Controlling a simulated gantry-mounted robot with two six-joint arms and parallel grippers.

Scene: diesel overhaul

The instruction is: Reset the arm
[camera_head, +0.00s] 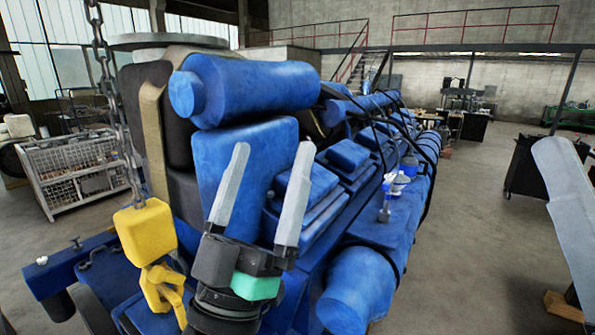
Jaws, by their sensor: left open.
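My left gripper (272,152) rises from the bottom middle of the head view. Its two pale grey fingers point up and stand wide apart, with nothing between them. They are in front of the blue diesel engine (250,90), and I cannot tell how far from its surface. A pale, finger-like piece (568,190) at the right edge looks like part of my right gripper. Only this one piece shows, so its opening is hidden.
A yellow hoist hook block (146,232) hangs on a chain (105,75) left of my left gripper. Small bottles (385,205) stand on the engine's right side. A wire crate (75,168) stands left. Open floor (480,250) lies right of the engine.

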